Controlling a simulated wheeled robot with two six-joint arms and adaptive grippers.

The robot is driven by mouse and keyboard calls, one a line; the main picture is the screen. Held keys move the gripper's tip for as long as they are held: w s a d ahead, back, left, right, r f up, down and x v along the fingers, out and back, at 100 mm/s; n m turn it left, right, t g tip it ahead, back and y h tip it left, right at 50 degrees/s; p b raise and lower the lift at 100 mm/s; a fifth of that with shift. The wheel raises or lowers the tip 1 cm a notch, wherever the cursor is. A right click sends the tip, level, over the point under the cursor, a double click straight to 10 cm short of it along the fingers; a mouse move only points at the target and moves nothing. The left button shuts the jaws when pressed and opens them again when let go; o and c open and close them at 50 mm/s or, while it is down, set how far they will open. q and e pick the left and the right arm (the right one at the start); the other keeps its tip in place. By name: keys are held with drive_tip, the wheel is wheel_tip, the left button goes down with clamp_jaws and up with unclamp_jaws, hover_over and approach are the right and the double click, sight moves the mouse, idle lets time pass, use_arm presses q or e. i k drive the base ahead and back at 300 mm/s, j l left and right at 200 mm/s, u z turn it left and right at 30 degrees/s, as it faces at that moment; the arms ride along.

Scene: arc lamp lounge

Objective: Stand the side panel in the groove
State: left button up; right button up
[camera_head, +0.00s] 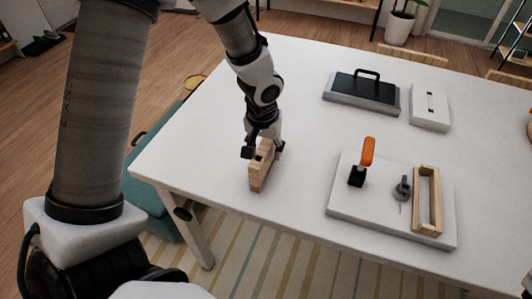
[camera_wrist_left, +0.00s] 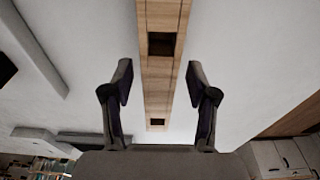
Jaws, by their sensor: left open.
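A light wooden panel (camera_head: 257,180), likely the side panel, stands on its narrow edge on the white table. In the left wrist view the panel (camera_wrist_left: 158,80) runs between the fingers and shows two dark square recesses. My left gripper (camera_head: 264,150) is open around its far end, one finger on each side, with gaps to the wood in the wrist view. On a white board (camera_head: 380,217) at the right, a wooden frame piece (camera_head: 435,205) lies next to a grey knob-like part (camera_head: 402,187) and an orange-handled clamp (camera_head: 367,155). I cannot make out the groove. My right gripper is out of view.
A grey block with a black handled plate (camera_head: 365,88) and a white slotted block (camera_head: 430,107) lie at the back of the white table (camera_head: 220,120). The table between the panel and the board is clear. The table's near edge is close to the panel.

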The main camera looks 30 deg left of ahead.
sight(428, 218)
drive_tip(key=k+l, duration=0.5)
drive_tip(key=k, duration=0.4)
